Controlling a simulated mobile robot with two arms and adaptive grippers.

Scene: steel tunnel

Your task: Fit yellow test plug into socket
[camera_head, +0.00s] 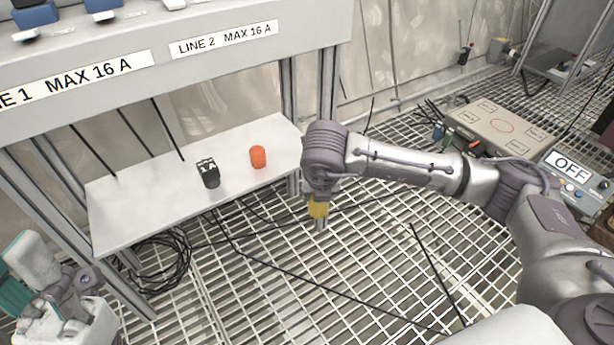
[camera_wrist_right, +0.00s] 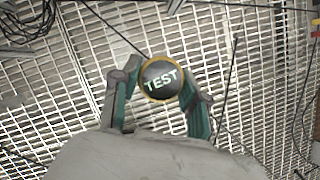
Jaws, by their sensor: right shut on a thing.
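The yellow test plug (camera_head: 318,208) is held by my right gripper (camera_head: 319,200) in the head view, pointing down above the grating, right of the white bench. In the right wrist view the plug (camera_wrist_right: 161,80) shows a round dark end marked TEST with a yellow rim. The fingers of my right gripper (camera_wrist_right: 160,90) are shut on it from both sides. My left gripper (camera_head: 18,292) is partly in view at the lower left, away from the plug; its opening is unclear. Blue fittings (camera_head: 36,15) sit on the upper panel, cut off by the frame; whether one is the socket is unclear.
A black plug marked 1A (camera_head: 208,173) and an orange cylinder (camera_head: 258,157) stand on the white bench (camera_head: 130,205). Loose black cables (camera_head: 165,262) lie on the grating. At right are a marked board (camera_head: 500,128) and a box with an OFF sign (camera_head: 571,166).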

